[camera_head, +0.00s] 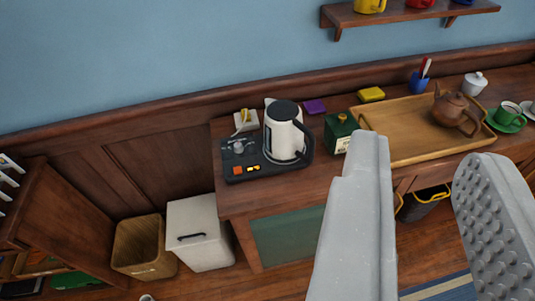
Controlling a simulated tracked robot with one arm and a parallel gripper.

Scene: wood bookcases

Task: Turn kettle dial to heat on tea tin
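The white kettle (284,133) with a black lid and handle stands upright on a black base at the left end of the wooden counter. A grey dial (238,146) shows on the base's left part, with small orange and yellow marks in front of it; its setting is too small to read. The green tea tin (340,132) stands just right of the kettle, apart from it. My gripper (425,165) is open and empty, its two pale fingers wide apart in the right foreground. The left finger covers part of the counter front.
A wooden tray (412,152) with a brown teapot (452,112) is right of the tin. A green cup (507,113), a blue pen cup (419,82) and a shelf (400,15) are farther right. A white bin (200,235) and wooden bin (143,247) stand left of the counter.

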